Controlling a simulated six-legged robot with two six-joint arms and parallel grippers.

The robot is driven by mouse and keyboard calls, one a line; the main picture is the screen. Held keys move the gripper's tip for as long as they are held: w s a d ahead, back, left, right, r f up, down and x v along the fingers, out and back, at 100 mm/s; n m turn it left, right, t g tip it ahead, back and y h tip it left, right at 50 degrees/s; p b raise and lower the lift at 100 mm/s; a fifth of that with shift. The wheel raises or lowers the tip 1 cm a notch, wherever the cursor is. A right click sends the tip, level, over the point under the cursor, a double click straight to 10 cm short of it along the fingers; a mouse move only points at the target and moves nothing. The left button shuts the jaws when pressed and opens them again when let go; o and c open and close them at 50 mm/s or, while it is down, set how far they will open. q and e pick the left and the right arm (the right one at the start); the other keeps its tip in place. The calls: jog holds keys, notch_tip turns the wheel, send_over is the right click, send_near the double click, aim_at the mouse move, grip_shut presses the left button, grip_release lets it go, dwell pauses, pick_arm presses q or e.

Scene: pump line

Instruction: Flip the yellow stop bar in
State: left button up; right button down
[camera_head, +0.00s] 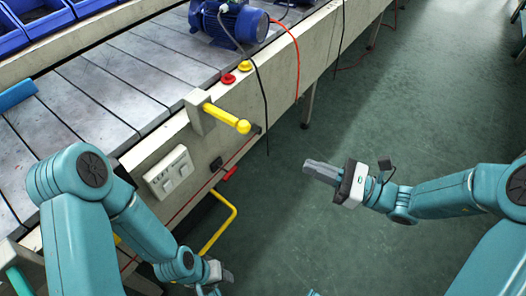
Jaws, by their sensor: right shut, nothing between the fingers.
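The yellow stop bar (227,118) sticks out from a grey block (198,112) on the near edge of the conveyor, pointing right and toward the floor side, with a round yellow knob at its end. My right gripper (308,167) is shut and empty, over the open floor to the right of the bar and apart from it. My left gripper (222,277) is low at the bottom of the view, below the bar and beside the conveyor's side. Its fingers are small and partly hidden, so its opening cannot be made out.
A blue pump motor (228,22) stands on the conveyor (120,75), with black and red cables hanging over the side. Red and yellow buttons (237,72) sit on the edge. A white switch box (169,172) and a bent yellow pipe (222,222) are below.

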jog(key=shift+w+d+r+m+t, duration=0.3)
jog(key=shift+w+d+r+t, duration=0.1)
jog(key=shift+d+r+t, duration=0.15)
jog(key=shift+a, duration=0.15)
jog(key=b+x, duration=0.1)
jog(key=x, duration=1.3)
jog(key=shift+s, duration=0.15)
jog(key=shift+r, duration=0.15)
